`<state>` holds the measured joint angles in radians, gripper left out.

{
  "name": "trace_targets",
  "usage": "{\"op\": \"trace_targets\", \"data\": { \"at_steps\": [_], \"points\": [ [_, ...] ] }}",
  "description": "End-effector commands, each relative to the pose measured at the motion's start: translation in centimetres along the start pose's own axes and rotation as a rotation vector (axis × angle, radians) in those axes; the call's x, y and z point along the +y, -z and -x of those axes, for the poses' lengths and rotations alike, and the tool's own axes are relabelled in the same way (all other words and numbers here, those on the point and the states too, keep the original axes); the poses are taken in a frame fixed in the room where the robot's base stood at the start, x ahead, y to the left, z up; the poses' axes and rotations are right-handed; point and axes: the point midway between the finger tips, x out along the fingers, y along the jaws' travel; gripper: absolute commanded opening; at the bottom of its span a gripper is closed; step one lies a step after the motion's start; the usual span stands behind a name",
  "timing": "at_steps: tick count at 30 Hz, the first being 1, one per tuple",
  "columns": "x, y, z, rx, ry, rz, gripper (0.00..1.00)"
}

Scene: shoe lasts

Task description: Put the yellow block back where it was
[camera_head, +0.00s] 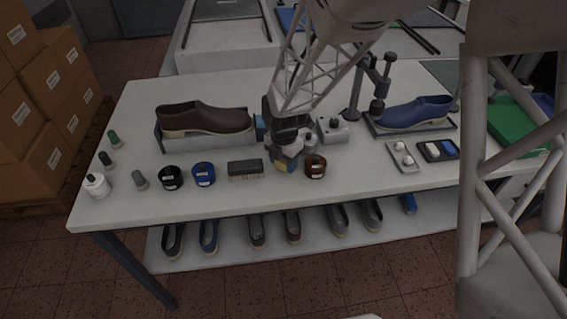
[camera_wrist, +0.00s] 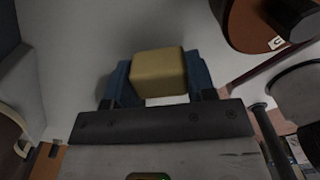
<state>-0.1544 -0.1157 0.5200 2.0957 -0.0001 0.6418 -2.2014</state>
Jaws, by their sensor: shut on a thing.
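The yellow block (camera_wrist: 158,72) sits between the blue fingers of my gripper (camera_wrist: 155,85) in the wrist view, and the gripper is shut on it. In the head view my gripper (camera_head: 285,163) is over the middle of the white table, and a small part of the yellow block (camera_head: 281,168) shows at its lower end. The gripper is between a dark brush and a reddish-brown round tin. I cannot tell whether the block touches the table.
The brush (camera_head: 245,168) is close on the left and the reddish-brown tin (camera_head: 315,166) close on the right. A brown shoe (camera_head: 204,119) on a grey stand is behind left. A small white device (camera_head: 333,130) and a blue shoe (camera_head: 415,112) are to the right. The front table strip is clear.

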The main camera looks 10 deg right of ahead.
Motion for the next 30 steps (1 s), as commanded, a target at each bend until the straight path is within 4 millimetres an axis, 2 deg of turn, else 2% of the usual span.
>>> {"op": "trace_targets", "data": {
  "at_steps": [4, 18, 19, 23, 30],
  "points": [
    [0.0, 0.0, -1.1, 0.000, 0.000, 0.000, 0.32],
    [0.0, 0.0, -1.6, 0.000, 0.000, 0.000, 0.32],
    [0.0, 0.0, -1.5, 0.000, 0.000, 0.000, 0.55],
    [0.0, 0.0, -1.5, 0.000, 0.000, 0.000, 0.75],
    [0.0, 0.0, -1.5, 0.000, 0.000, 0.000, 0.76]
  ]
}}
